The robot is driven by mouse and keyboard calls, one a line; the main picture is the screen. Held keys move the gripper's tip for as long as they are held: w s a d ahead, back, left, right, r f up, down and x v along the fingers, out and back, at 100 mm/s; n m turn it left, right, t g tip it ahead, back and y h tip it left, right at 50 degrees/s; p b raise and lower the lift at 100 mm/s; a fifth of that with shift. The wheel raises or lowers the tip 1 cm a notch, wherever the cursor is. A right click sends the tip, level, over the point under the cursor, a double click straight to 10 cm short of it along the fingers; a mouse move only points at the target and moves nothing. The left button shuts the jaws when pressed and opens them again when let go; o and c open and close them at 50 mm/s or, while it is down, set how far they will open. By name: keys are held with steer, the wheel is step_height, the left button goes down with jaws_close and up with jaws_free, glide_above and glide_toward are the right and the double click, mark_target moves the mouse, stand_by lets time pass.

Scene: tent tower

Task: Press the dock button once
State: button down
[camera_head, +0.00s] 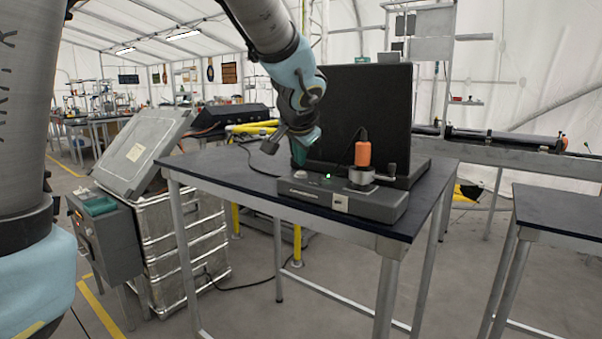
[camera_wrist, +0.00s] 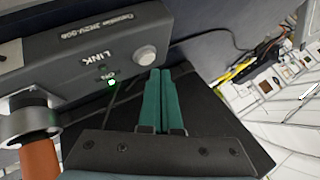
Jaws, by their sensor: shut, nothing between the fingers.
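The dock is a low grey box (camera_head: 375,208) on a dark-topped table, near its front edge. Its panel also shows in the wrist view (camera_wrist: 60,72), lettered LINK. A round pale button (camera_wrist: 145,55) sits on that panel, beside the lettering; it shows small in the head view (camera_head: 300,174). A small green light (camera_wrist: 112,82) glows near it. My gripper (camera_wrist: 160,72) has its teal fingers together and empty, with the tips close to the button. I cannot tell whether they touch it. In the head view my gripper (camera_head: 299,158) is above the dock's left end.
An orange-handled plug (camera_head: 362,152) with a cable stands in a metal ring on the dock. A large black panel (camera_head: 360,110) rises behind it. The table (camera_head: 225,170) is clear to the left. A grey control box (camera_head: 108,240) and a metal crate stand left.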

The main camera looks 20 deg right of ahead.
steer(key=shift+f, duration=0.15)
steer(key=shift+f+b, duration=0.3)
steer(key=shift+b, duration=0.35)
steer(key=shift+f+b, duration=0.45)
steer(key=shift+b, duration=0.05)
stand_by(0.7)
steer(key=shift+r, duration=0.15)
steer(key=shift+r+p, duration=0.55)
steer(key=shift+r, duration=0.2)
step_height(320, 180, up, 5)
steer(key=p, duration=0.3)
stand_by(0.4)
stand_by(0.6)
